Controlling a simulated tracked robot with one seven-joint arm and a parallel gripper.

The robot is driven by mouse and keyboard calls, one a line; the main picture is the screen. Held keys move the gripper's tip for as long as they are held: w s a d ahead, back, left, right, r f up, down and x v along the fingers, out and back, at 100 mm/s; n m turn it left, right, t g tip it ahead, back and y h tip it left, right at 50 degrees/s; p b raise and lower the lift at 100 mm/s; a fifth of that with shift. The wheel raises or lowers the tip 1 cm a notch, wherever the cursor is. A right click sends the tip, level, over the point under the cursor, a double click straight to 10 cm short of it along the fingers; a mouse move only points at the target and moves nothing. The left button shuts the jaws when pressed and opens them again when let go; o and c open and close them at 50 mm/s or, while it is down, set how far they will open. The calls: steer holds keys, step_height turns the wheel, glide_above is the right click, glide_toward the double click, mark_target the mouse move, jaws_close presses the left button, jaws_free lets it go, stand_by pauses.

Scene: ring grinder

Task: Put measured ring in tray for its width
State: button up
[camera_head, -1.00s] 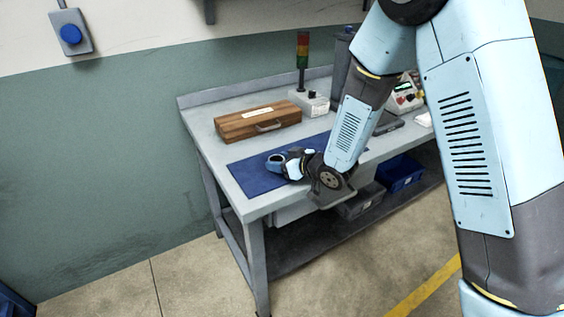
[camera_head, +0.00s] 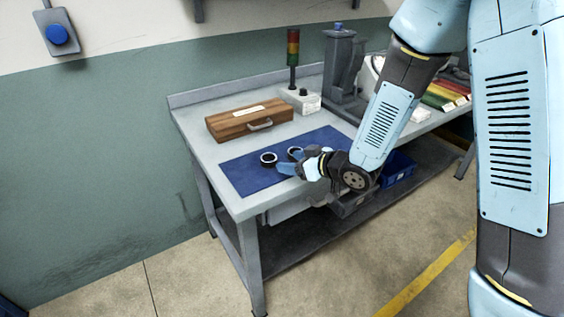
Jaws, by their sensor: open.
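A dark ring with a pale centre (camera_head: 268,158) lies on the blue mat (camera_head: 250,181). A second ring (camera_head: 294,153) lies just right of it, partly hidden by my gripper (camera_head: 286,165). My gripper is low over the mat, with its blue fingers pointing left; it is open, and nothing shows held in it. Whether a finger touches the second ring I cannot tell. Red, yellow and green trays (camera_head: 439,100) stand at the right end of the bench, partly behind my arm.
A wooden case (camera_head: 248,122) lies behind the mat. A signal tower (camera_head: 293,60) and a grey machine (camera_head: 341,75) stand at the back. A blue bin (camera_head: 397,168) is below the bench top. The mat's left part is clear.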

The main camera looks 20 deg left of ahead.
steer(key=shift+v, duration=1.75)
steer(key=shift+w, duration=0.1)
